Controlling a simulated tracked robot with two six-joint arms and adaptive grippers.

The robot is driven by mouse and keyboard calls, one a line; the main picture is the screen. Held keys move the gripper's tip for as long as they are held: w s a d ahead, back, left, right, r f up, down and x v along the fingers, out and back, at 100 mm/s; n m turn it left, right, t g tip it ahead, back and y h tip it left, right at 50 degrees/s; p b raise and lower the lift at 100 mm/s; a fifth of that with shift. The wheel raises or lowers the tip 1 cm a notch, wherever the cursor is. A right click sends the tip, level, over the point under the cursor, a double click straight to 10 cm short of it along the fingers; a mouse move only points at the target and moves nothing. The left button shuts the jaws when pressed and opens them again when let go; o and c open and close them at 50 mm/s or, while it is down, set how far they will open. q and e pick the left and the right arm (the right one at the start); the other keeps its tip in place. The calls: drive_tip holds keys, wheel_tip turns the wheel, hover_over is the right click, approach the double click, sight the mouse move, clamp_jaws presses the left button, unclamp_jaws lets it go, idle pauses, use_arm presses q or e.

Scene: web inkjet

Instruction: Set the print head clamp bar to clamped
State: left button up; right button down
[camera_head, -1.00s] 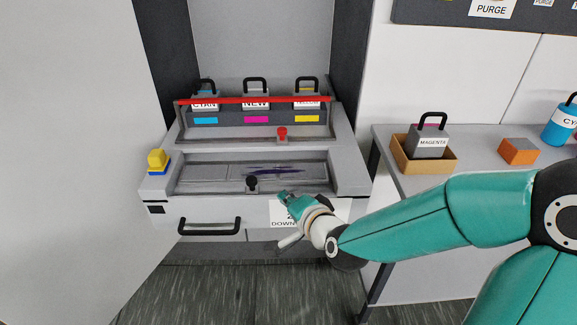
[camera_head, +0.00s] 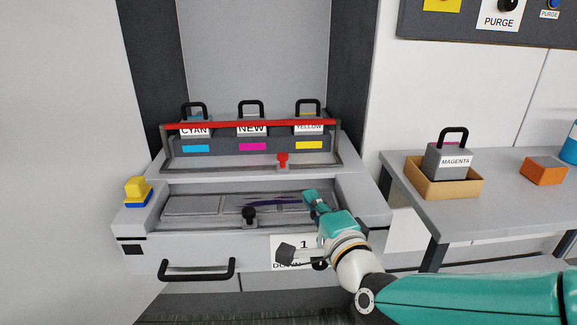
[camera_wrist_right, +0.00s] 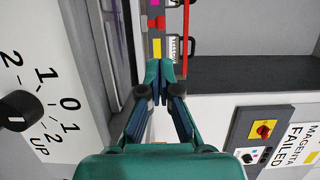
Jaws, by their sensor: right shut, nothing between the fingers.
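The red clamp bar (camera_head: 240,125) runs level across the front of the print heads, over the tops of their labels. Dark side arms join it to the printer frame. The heads are labelled CYAN (camera_head: 195,132), NEW (camera_head: 252,129) and YELLOW (camera_head: 309,127). My right gripper (camera_head: 315,198) is shut and empty, below and in front of the yellow head, apart from the bar. In the right wrist view the shut fingertips (camera_wrist_right: 158,99) point toward the heads, and the bar (camera_wrist_right: 186,45) stands a little right of them. My left gripper is out of view.
A red knob (camera_head: 283,159) stands below the heads, and a black knob (camera_head: 249,215) sits in the lower recess. A drawer handle (camera_head: 197,270) juts out in front. A side table (camera_head: 420,215) at right holds a MAGENTA head (camera_head: 449,160) in a tray and an orange block (camera_head: 544,171).

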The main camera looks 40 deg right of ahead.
drive_tip(key=p, duration=0.6)
approach(285, 160)
drive_tip(key=x, duration=0.6)
drive_tip(key=shift+w, duration=0.1)
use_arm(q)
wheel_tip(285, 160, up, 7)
use_arm(e)
drive_tip(key=shift+w+d, duration=0.2)
drive_tip(key=shift+w, duration=0.3)
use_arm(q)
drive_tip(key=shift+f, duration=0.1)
